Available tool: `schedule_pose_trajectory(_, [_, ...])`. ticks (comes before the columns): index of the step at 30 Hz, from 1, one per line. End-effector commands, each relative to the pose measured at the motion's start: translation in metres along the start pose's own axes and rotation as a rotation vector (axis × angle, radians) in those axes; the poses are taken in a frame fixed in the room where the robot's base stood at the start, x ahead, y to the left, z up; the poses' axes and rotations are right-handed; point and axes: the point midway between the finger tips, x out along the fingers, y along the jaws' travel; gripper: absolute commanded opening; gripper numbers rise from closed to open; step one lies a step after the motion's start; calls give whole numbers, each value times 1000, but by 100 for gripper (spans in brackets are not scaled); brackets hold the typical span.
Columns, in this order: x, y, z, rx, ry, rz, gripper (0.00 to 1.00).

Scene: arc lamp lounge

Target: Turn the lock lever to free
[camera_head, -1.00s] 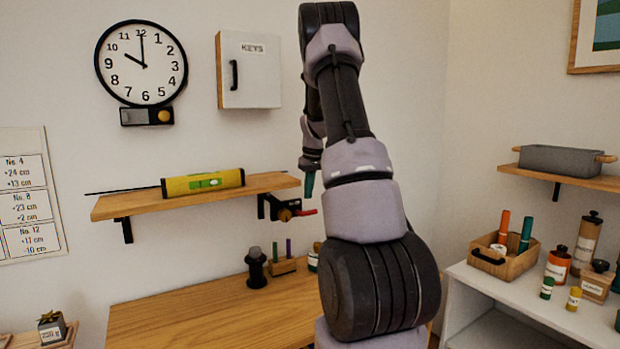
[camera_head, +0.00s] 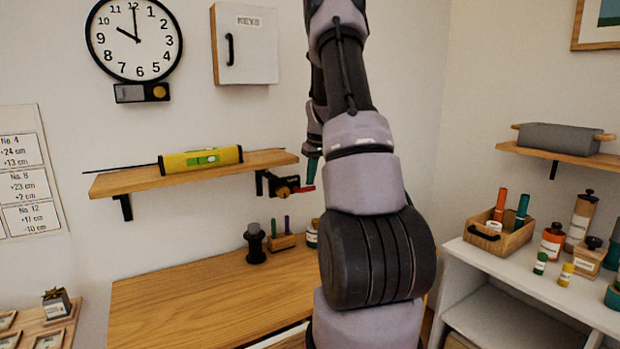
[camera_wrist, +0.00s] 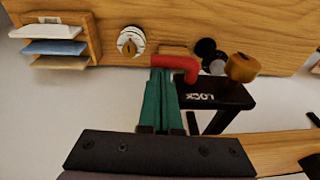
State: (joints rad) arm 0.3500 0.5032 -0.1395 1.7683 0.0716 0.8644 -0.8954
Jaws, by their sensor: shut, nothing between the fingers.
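The lock lever (camera_head: 304,189) is a small red handle on a black lock bracket (camera_head: 270,183) under the right end of the wall shelf. In the wrist view the red lever (camera_wrist: 182,63) is bent and lies just beyond my fingertips, beside the black block marked LOCK (camera_wrist: 215,95). A brass-coloured knob (camera_wrist: 242,67) sits beside it. My gripper (camera_wrist: 161,72) has green fingers shut together, with nothing between them. The tips are at or very near the lever; I cannot tell whether they touch. In the head view my gripper (camera_head: 312,172) is just above the lever, partly hidden by my arm.
Below is a wooden bench (camera_head: 190,300) with a dark spool-like object (camera_head: 255,243) and a small holder (camera_head: 281,242). A key cabinet (camera_head: 246,45) hangs above. The bench's left part is clear.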

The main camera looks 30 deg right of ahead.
Motion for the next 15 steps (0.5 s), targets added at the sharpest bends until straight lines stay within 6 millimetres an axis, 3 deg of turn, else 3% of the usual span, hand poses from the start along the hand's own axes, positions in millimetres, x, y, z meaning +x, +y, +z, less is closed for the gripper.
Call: schedule_pose_trajectory(15, [5,5,1,22,0,-98,0])
